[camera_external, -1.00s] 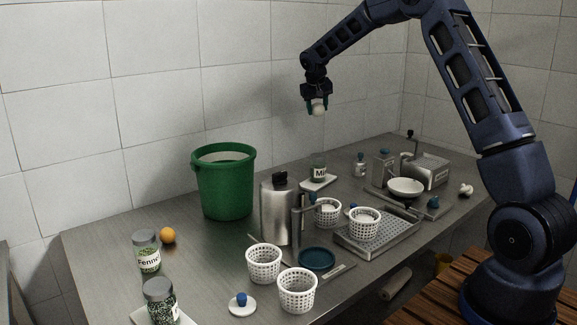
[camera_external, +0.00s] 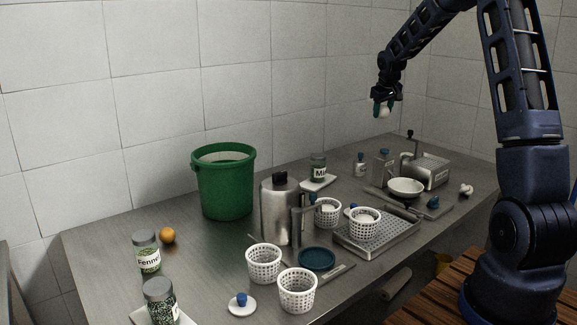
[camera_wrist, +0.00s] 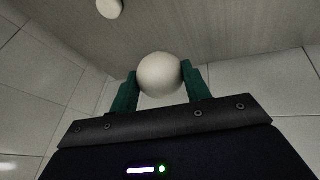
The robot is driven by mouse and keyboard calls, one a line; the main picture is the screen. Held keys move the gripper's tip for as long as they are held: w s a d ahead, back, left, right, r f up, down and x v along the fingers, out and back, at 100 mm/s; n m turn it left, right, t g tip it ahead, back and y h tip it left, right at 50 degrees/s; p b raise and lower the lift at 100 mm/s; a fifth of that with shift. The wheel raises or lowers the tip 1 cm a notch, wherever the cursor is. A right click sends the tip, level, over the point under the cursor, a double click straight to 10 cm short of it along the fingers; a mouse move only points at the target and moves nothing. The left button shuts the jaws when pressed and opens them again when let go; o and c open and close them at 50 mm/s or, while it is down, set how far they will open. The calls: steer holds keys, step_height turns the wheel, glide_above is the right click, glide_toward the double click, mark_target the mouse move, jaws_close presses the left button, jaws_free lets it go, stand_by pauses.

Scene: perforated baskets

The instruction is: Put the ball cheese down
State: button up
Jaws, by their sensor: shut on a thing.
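The ball cheese (camera_wrist: 160,75) is a pale round ball held between the two green fingers of my gripper (camera_wrist: 160,88) in the wrist view. In the external view my gripper (camera_external: 382,105) hangs high above the back right part of the metal counter (camera_external: 215,255). The ball cheese (camera_external: 382,112) shows as a small white ball at the fingertips, well clear of the counter and everything on it.
White perforated baskets (camera_external: 298,291) stand on the counter, one on a metal drip tray (camera_external: 372,243). A green bucket (camera_external: 223,182), a metal canister (camera_external: 280,210), a white bowl (camera_external: 405,187), jars (camera_external: 148,252) and a metal box (camera_external: 430,172) also stand there. Free counter shows at left.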

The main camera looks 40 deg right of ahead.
step_height(320, 180, down, 20)
steer(key=shift+r, duration=0.2)
stand_by(0.4)
steer(key=shift+f, duration=0.15)
steer(key=o, duration=1)
